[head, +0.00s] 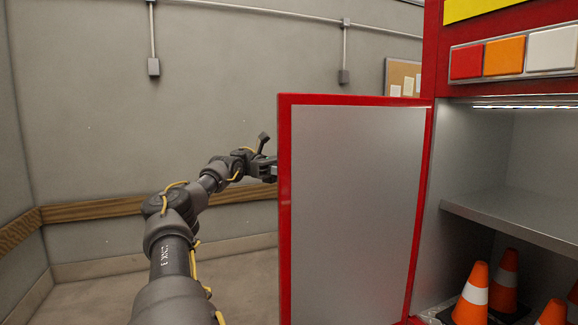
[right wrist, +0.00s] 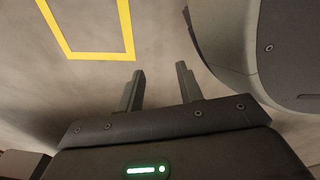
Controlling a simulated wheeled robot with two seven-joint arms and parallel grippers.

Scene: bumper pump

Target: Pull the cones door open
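The cones door (head: 352,210), a red frame around a grey panel, stands swung open from the red cabinet, its inner face toward me. Its hinge side is at the cabinet, on the right. My left gripper (head: 267,168) is at the door's free left edge, partly hidden behind it. I cannot tell whether its fingers are shut or touch the door. Several orange cones with white bands, one of them in front (head: 473,293), stand on the cabinet floor. My right gripper (right wrist: 161,88) is open and empty, over the floor, away from the door.
Inside the cabinet a grey shelf (head: 515,210) sits above the cones. Red, orange and white buttons (head: 504,57) are above the opening. A grey wall with a wooden rail (head: 85,210) is behind. A yellow floor outline (right wrist: 98,55) shows in the right wrist view.

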